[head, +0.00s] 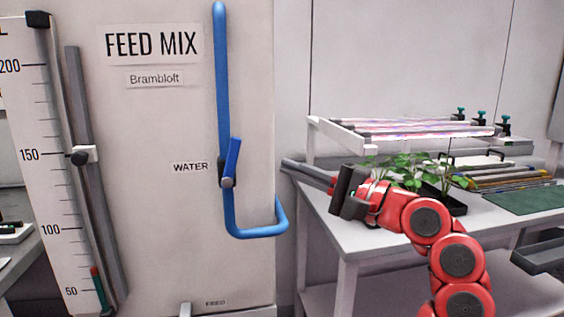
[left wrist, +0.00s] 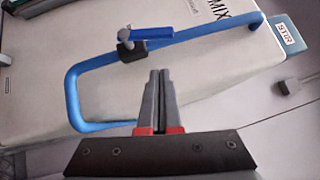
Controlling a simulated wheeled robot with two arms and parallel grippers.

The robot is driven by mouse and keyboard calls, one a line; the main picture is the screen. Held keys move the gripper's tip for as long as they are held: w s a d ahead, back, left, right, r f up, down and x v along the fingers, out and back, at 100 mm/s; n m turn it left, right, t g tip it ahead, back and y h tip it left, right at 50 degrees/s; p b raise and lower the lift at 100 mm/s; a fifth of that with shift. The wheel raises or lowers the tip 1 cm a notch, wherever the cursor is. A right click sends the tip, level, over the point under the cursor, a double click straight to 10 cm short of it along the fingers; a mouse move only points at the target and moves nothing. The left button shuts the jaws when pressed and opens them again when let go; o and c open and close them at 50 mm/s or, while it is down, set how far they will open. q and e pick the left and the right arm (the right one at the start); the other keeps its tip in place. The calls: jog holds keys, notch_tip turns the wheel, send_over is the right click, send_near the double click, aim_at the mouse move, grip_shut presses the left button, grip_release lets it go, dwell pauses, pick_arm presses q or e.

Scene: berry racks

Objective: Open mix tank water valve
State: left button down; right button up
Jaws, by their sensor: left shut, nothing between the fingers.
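The water valve has a short blue lever (head: 233,158) on a dark body with a grey pivot (head: 228,183), set in a blue pipe (head: 222,80) on the tank front, right of the WATER label (head: 190,167). The lever points up, nearly along the pipe with a slight tilt to the right. My left gripper (head: 290,166) is shut and empty, to the right of the valve and apart from it. In the left wrist view, the lever (left wrist: 152,34) and black valve body (left wrist: 131,51) lie beyond the shut fingertips (left wrist: 160,76). My right gripper is not in view.
The pipe bends into a U (head: 280,222) below the valve. A level scale with a slider (head: 83,155) is on the left. A white table (head: 360,240) with potted plants (head: 410,168) stands behind my left arm. A STIR label (left wrist: 289,34) shows in the wrist view.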

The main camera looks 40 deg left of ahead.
pick_arm(q)
jog(key=shift+w+d+f, duration=0.1)
jog(key=shift+d+f, duration=0.1)
jog(key=shift+d, duration=0.75)
jog(key=shift+w+d+f, duration=0.15)
jog(key=shift+d+f, duration=0.1)
jog(key=shift+d, duration=0.75)
jog(key=shift+w+d+f, duration=0.1)
jog(key=shift+d+f, duration=0.1)
jog(key=shift+d, duration=0.75)
